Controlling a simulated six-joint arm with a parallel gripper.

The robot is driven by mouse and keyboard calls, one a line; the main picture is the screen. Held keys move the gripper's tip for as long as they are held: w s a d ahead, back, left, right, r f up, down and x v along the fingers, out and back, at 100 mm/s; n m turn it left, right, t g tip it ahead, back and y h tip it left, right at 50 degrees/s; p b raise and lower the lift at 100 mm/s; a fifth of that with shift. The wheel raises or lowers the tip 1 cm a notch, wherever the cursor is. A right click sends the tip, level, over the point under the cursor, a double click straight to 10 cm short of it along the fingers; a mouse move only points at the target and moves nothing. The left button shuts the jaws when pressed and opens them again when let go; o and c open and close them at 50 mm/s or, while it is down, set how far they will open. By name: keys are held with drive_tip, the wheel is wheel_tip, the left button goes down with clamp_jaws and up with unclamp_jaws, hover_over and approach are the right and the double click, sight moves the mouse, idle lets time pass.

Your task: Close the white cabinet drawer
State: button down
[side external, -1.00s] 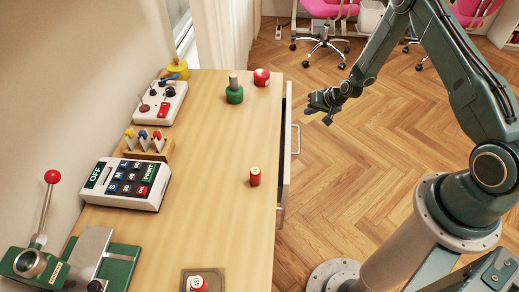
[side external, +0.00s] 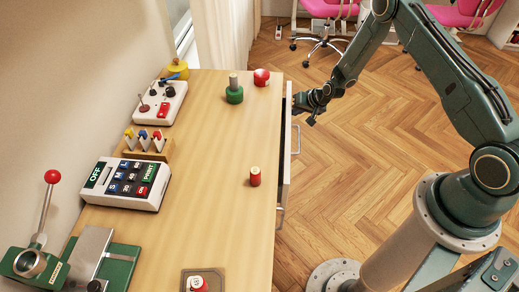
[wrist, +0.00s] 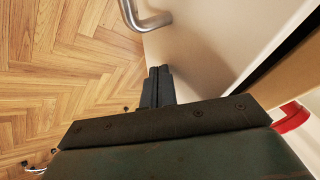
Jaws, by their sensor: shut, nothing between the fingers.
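The white drawer (side external: 287,160) of the cabinet stands a little open along the right edge of the wooden top, with a dark gap behind its front. Its metal handle (side external: 298,139) faces right. In the wrist view the pale drawer front (wrist: 215,45) fills the upper right, and the curved handle (wrist: 133,18) is at the top. My gripper (side external: 297,108) is at the drawer front, beyond the handle. In the wrist view its shut, empty fingers (wrist: 158,82) point at the front beside the handle. I cannot tell whether they touch it.
The wooden top (side external: 215,150) carries a red spool (side external: 255,177), a green spool (side external: 234,95) and a red-and-white item (side external: 261,77) near the drawer. A button panel (side external: 125,184) and a lever press (side external: 70,262) stand at left.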

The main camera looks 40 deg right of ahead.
drive_tip(key=shift+w+a, duration=0.9)
drive_tip(key=s+d+r, duration=0.3)
drive_tip(key=s+r, duration=0.5)
drive_tip(key=s, duration=0.1)
drive_tip(key=shift+d, duration=0.25)
